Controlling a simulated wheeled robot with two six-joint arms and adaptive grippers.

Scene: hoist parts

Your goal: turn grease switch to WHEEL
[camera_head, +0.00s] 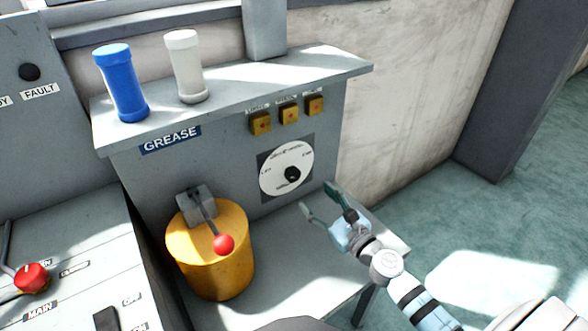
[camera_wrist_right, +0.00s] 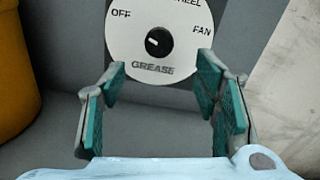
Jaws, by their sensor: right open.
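The grease switch is a round white dial (camera_head: 273,180) with a black knob (camera_head: 292,174) on the grey GREASE cabinet front. In the right wrist view the dial plate (camera_wrist_right: 130,52) shows OFF at upper left, WHEEL cut off at the top, FAN at right and GREASE below. The knob (camera_wrist_right: 158,42) has a white mark on its left side, roughly towards OFF. My right gripper (camera_head: 317,196) is open and empty in front of the dial, a little below and right of the knob. In its wrist view the fingers (camera_wrist_right: 158,82) are apart, with the knob beyond them. My left gripper is out of view.
A yellow grease drum (camera_head: 210,262) with a red-ball lever (camera_head: 223,244) stands left of the dial. Several yellow buttons (camera_head: 289,112) sit above it. Blue (camera_head: 121,85) and white (camera_head: 186,67) cylinders stand on the top shelf. The lower shelf beneath the gripper is clear.

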